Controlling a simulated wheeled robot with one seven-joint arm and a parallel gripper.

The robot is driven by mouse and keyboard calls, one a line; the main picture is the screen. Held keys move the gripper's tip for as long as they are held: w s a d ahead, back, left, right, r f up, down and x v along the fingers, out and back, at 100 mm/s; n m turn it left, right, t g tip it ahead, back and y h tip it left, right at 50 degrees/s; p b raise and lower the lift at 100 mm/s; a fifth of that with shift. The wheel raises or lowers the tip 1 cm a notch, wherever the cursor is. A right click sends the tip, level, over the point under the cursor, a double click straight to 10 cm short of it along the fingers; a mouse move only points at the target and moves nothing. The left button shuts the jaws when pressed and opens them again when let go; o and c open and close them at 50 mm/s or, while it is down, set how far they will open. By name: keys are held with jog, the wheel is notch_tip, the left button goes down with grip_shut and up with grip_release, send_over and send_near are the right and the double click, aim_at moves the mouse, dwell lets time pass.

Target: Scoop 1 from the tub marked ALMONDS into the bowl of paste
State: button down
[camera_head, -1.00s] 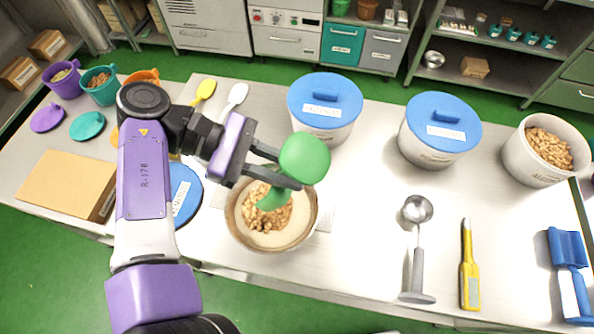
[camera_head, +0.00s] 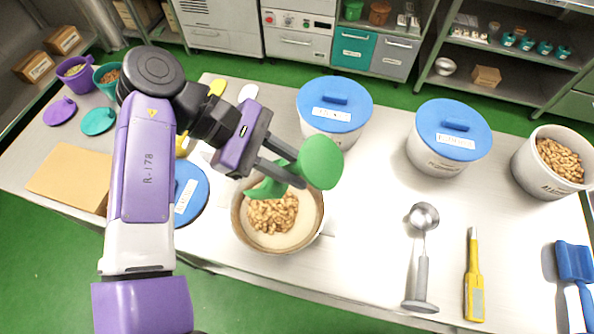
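The bowl of paste (camera_head: 243,226) stands near the front edge of the table, with a heap of brown nuts on its pale paste. My gripper (camera_head: 287,165) is shut on a green scoop (camera_head: 321,162) above the bowl's back right rim. The scoop's rounded underside faces the camera, so its inside is hidden. An open tub of nuts (camera_head: 541,182) stands at the far right. Its label is only partly readable and seems to start with "AL".
Two blue-lidded tubs, one near the bowl (camera_head: 331,112) and one farther right (camera_head: 447,140), stand behind. A loose blue lid (camera_head: 188,198) lies left of the bowl.

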aim_at(294, 164)
notch_tip(294, 164, up, 2)
jog(key=t+y, duration=0.1)
jog(key=y, duration=0.1)
jog(key=t+y, duration=0.1)
jog(key=y, duration=0.2)
jog(key=shift+r+m+t, duration=0.2)
jog(key=shift+m+t, duration=0.2)
jog(key=t+y, duration=0.1)
jog(key=y, duration=0.1)
jog(key=r+t+y, duration=0.1)
jog(key=shift+r+y, duration=0.25)
jog(key=shift+y, duration=0.15)
